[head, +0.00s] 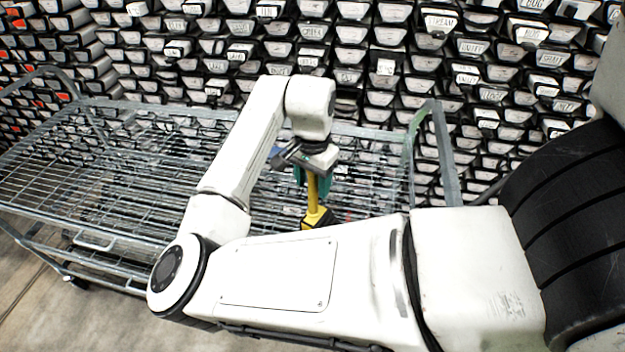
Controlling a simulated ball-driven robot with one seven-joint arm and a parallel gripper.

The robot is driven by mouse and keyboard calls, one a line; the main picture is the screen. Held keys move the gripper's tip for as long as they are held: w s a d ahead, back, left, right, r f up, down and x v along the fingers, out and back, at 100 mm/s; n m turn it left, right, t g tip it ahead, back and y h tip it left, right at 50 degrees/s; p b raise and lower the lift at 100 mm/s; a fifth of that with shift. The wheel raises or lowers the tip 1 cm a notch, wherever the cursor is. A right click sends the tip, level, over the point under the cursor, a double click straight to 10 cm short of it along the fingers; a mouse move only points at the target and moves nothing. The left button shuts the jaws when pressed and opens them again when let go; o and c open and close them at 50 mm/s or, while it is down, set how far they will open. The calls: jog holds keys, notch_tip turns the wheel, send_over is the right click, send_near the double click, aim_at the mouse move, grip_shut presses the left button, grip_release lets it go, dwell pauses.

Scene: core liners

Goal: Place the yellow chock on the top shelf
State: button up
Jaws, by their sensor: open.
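The yellow chock (314,216) shows near the middle of the head view, with a narrow upright upper part and a wider yellow and black lower part. My arm hides its bottom. My gripper (312,182) points down from above, its green fingers around the chock's upper part. The jaws are open, and I cannot tell whether a finger touches it. The top shelf (150,165) is the wire grid of a grey metal cart. The chock appears over its right part, but its contact with the shelf is hidden.
A lower wire level (115,250) lies under the top shelf. Metal end frames rise at the cart's left and right (440,150). A wall of labelled core liners (350,60) stands close behind. The shelf's left part is clear. Concrete floor (60,310) shows in front.

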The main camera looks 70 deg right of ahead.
notch_tip(320, 180, up, 12)
jog(key=shift+r, duration=0.15)
dwell(0.4)
